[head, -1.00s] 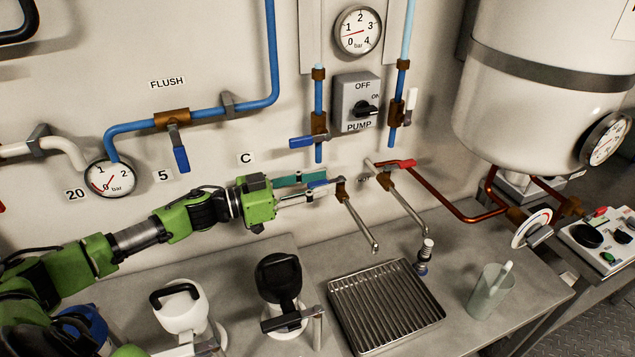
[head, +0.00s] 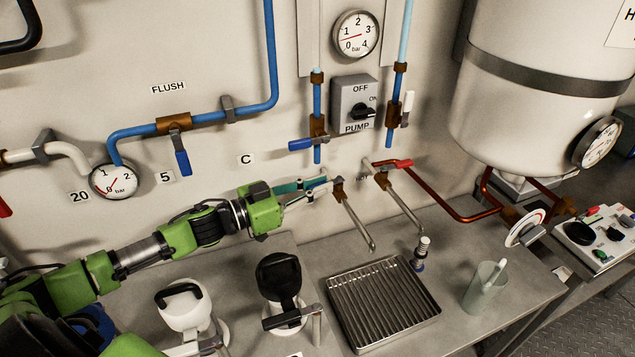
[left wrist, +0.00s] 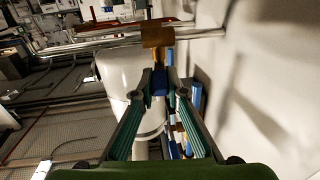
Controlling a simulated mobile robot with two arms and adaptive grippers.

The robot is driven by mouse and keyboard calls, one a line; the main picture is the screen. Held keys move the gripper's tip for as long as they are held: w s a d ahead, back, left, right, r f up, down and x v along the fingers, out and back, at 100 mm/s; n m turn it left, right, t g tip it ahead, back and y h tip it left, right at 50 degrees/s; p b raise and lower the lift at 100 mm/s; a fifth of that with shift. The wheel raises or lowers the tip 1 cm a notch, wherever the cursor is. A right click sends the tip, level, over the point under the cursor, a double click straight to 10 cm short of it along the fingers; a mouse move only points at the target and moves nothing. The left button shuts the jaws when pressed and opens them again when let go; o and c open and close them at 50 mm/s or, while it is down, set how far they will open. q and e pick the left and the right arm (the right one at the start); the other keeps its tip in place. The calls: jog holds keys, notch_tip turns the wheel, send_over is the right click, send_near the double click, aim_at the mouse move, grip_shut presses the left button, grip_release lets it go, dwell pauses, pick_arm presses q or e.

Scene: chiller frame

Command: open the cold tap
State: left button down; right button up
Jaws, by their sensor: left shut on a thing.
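The cold tap (head: 337,187) is a brass body on the wall with a blue lever and a thin steel spout that slopes down to the right. My left gripper (head: 317,187) reaches in from the left and is shut on the tap's lever. In the left wrist view the blue lever (left wrist: 159,83) sits between the fingertips (left wrist: 159,92), with the brass body (left wrist: 157,38) just beyond. The fingers partly hide the lever in the head view. My right gripper is not in view.
Just right is a similar tap with a red lever (head: 396,163). A blue valve lever (head: 308,144) is close above my gripper. Below are a ribbed drip tray (head: 384,303), a black-topped jug (head: 279,277) and a cup (head: 484,287). A white tank (head: 540,90) hangs at right.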

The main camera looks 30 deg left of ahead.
pick_arm(q)
jog(key=c, duration=2)
grip_release()
jog(key=shift+s, duration=0.1)
jog(key=shift+v, duration=6)
